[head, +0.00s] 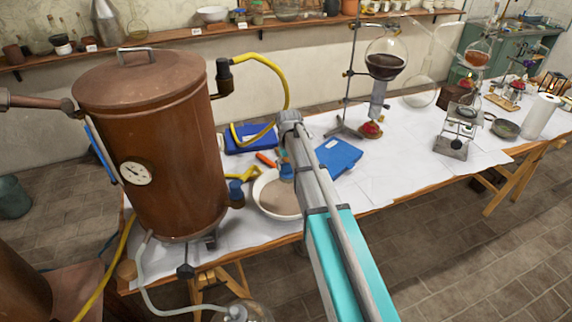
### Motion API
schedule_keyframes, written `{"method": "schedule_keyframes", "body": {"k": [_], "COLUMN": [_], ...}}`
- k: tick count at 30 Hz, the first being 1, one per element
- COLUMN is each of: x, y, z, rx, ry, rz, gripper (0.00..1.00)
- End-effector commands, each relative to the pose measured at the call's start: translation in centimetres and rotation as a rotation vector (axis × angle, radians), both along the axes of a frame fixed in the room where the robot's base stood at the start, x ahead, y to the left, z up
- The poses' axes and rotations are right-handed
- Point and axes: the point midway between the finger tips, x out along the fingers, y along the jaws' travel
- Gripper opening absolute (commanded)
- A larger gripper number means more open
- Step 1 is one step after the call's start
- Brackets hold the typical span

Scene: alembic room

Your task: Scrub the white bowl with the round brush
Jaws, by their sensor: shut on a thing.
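The white bowl (262,199) stands on the paper-covered bench, to the right of the copper boiler. Its rim is pale and its inside looks tan. My forearm crosses in front of the bowl and covers its right side. A small blue part, which looks like part of my wrist, shows over the bowl's back edge. My gripper's fingers are hidden behind my arm. I cannot make out the round brush, nor whether anything touches the bowl.
The copper boiler (150,150) rises close left of the bowl, with a yellow hose (286,85). A blue case (250,138) and a blue book-like item (338,157) lie behind. A flask stand (350,70) stands farther right. The white bench paper (385,160) is clear at mid-right.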

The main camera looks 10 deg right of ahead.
Motion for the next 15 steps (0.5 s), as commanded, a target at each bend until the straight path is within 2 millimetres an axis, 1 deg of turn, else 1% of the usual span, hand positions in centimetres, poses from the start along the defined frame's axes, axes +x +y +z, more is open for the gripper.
{"method": "schedule_keyframes", "body": {"k": [6, 15], "x": [-0.01, -0.01], "y": [0.60, 0.94], "z": [0.00, -0.16], "rx": [0.000, 0.000], "ry": [0.000, 0.000], "rz": [0.009, 0.014], "gripper": [0.29, 0.29]}}
